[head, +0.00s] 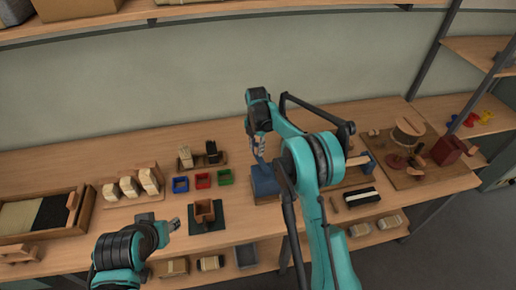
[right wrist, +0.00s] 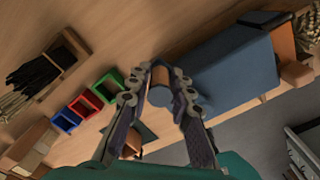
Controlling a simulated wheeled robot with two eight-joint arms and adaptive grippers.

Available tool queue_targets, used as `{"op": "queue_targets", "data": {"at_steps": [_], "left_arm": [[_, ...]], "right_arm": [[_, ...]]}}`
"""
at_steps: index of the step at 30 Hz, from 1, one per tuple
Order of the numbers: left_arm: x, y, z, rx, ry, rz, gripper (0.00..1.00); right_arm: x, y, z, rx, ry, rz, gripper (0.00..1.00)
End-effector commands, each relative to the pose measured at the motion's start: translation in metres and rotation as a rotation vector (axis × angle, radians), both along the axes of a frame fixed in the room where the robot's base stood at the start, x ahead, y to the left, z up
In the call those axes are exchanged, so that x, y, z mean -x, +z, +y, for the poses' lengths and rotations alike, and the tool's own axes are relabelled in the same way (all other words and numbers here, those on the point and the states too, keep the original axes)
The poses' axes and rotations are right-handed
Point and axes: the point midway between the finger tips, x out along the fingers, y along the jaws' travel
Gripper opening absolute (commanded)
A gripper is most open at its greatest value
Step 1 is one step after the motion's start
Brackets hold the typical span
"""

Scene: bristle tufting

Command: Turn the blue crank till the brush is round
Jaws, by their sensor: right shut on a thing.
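The blue machine body (head: 265,181) stands on the bench at the middle, partly behind my right arm, and fills the upper right of the right wrist view (right wrist: 232,70). My right gripper (head: 259,146) points down over its left end. In the right wrist view its fingers (right wrist: 160,88) are closed around the crank (right wrist: 159,96), a rounded blue-grey piece beside the machine, with brown showing behind it. A tan bristle bundle (right wrist: 309,22) shows at the machine's far end, cut by the frame edge; its roundness cannot be judged. My left gripper (head: 172,226) is low at left, its jaws unclear.
Blue (head: 181,184), red (head: 203,180) and green (head: 225,177) bins stand left of the machine. A small wooden box (head: 204,211) on a green mat is near my left gripper. A board with a drum (head: 408,130) is at right.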

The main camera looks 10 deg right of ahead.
Motion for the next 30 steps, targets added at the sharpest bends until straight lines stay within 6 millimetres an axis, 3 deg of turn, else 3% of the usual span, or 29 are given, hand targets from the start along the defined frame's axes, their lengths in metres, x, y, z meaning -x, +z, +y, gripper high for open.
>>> {"op": "queue_targets", "data": {"at_steps": [7,8,9,10,22,30], "left_arm": [[0.000,0.000,0.000,0.000,0.000,0.000,0.40],[0.000,0.000,0.000,0.000,0.000,0.000,0.40],[0.000,0.000,0.000,0.000,0.000,0.000,0.40],[0.000,0.000,0.000,0.000,0.000,0.000,0.40],[0.000,0.000,0.000,0.000,0.000,0.000,0.40],[0.000,0.000,0.000,0.000,0.000,0.000,0.40]], "right_arm": [[0.000,0.000,0.002,-0.004,0.000,-0.001,0.00],[0.000,0.000,0.002,-0.004,0.000,-0.001,0.29],[0.000,0.000,0.002,-0.003,0.000,0.000,0.39],[0.000,0.000,0.002,-0.002,0.000,-0.001,0.41],[0.000,0.009,0.000,-0.001,0.000,-0.001,0.41],[0.000,0.063,0.001,-0.001,0.000,0.000,0.41]]}}
